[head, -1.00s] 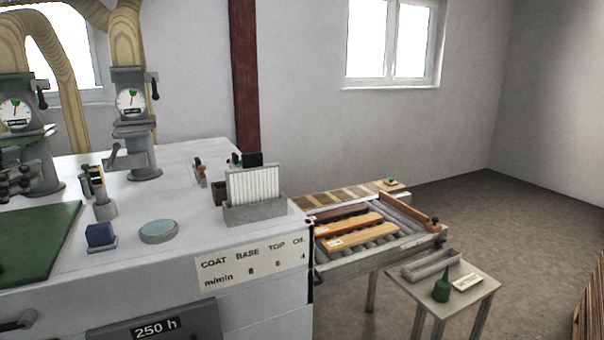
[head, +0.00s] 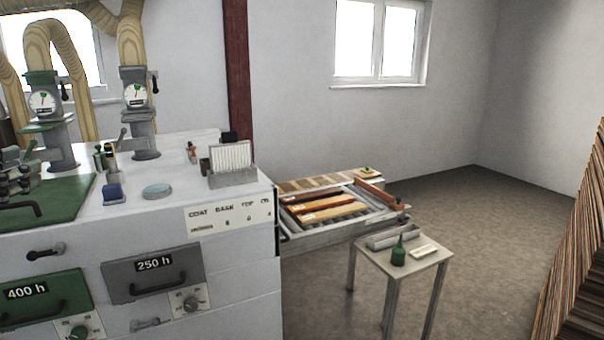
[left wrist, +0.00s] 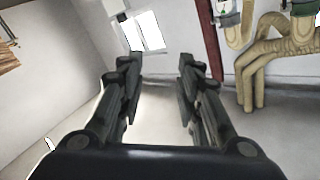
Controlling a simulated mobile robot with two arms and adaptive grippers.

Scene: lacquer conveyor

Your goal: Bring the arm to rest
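My left gripper (left wrist: 159,72) shows in the left wrist view, with its two dark fingers apart and nothing between them. Beyond the fingers are a pale wall and a window. Neither gripper shows in the head view, and my right gripper is in no view.
A white lacquer machine (head: 231,258) fills the left. A roller conveyor (head: 328,232) carrying wooden boards adjoins it. A small table (head: 377,267) holds a green bottle (head: 398,251) and a grey tray (head: 393,238). A stack of boards (head: 585,250) stands at right. Floor behind the table is clear.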

